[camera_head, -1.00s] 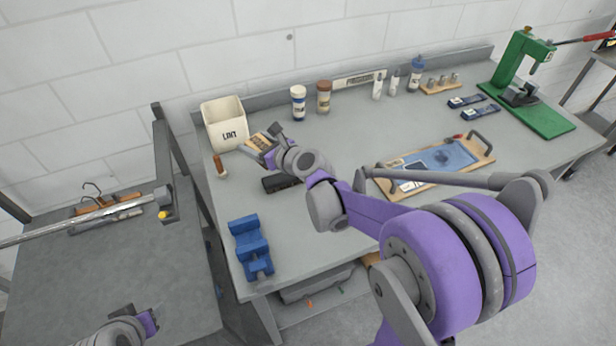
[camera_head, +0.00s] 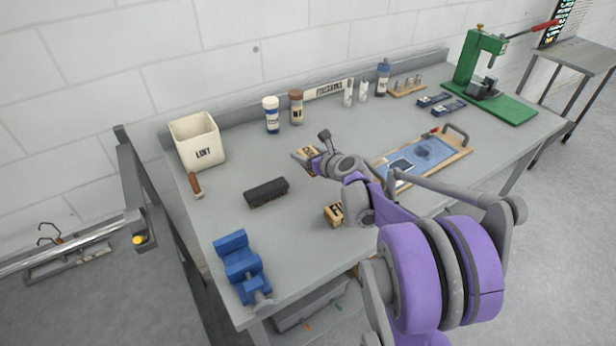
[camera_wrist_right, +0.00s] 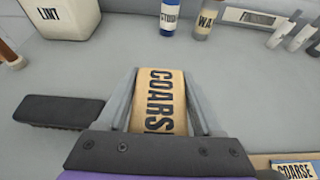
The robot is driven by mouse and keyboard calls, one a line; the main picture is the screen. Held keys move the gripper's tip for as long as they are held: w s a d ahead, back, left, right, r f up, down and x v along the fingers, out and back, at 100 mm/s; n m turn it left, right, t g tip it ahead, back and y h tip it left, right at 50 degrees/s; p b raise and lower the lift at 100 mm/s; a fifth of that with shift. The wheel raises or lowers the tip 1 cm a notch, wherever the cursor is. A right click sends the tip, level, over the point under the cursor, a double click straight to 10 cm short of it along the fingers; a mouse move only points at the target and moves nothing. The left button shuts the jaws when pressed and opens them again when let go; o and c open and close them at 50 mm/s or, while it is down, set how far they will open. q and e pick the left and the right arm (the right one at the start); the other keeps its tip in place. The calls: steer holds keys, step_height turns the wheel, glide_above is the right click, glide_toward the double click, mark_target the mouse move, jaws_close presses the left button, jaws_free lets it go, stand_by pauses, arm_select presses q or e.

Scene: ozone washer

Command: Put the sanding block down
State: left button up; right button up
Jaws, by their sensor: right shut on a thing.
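My right gripper (camera_head: 303,158) is shut on a tan sanding block (camera_wrist_right: 158,100) marked COARSE. The block sits between its two fingers in the right wrist view, and only a small part of the block shows in the head view. The gripper is over the middle of the grey workbench (camera_head: 232,206), right of a dark brush (camera_head: 266,191). I cannot tell whether the block touches the bench top. A second tan block (camera_head: 333,214) with dark lettering is partly hidden behind my right arm. My left gripper is out of view.
The LINT bin (camera_head: 197,142), a wooden-handled tool (camera_head: 195,185) and a blue vise (camera_head: 242,266) stand on the left. Bottles (camera_head: 271,115) line the back. A blue-topped board with a handle (camera_head: 425,155) lies to the right, and a green press (camera_head: 485,75) stands beyond it.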

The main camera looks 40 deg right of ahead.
mark_target(306, 176)
step_height(306, 176, down, 6)
steer(key=shift+f, duration=0.25)
steer(key=shift+a+f, duration=0.1)
steer(key=shift+f+b, duration=0.15)
steer(key=shift+b, duration=0.25)
steer(key=o, duration=1.5)
steer(key=shift+c, duration=0.2)
steer(key=shift+s+r, duration=0.25)
steer(key=shift+r, duration=0.2)
steer(key=v, duration=1.1)
steer(key=shift+s+a, duration=0.1)
steer(key=shift+s, duration=0.05)
